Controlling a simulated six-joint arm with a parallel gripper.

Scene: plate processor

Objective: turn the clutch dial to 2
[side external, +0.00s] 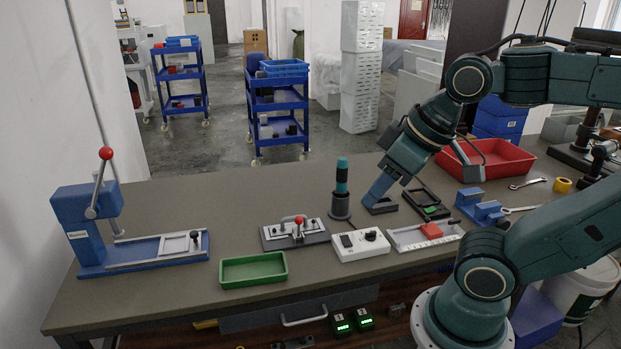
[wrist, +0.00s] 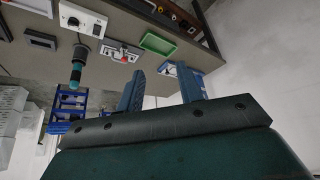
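The white control box (side external: 360,244) sits on the bench near its front edge. Its round black dial (side external: 371,236) is on the right of its top, with a dark switch at the left. The dial's pointer and markings are too small to read. The box also shows at the top left of the wrist view (wrist: 82,18). My gripper (side external: 374,197) is behind and above the box in the side view, apart from it. In the wrist view its two blue fingers (wrist: 160,72) are spread, with nothing between them.
A dark upright tool with a teal band (side external: 341,190) stands just behind the box. A lever plate (side external: 296,232) is left, with a green tray (side external: 253,269) beyond. A white slide fixture with a red block (side external: 431,231) is close right. A blue lever press (side external: 88,225) stands far left.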

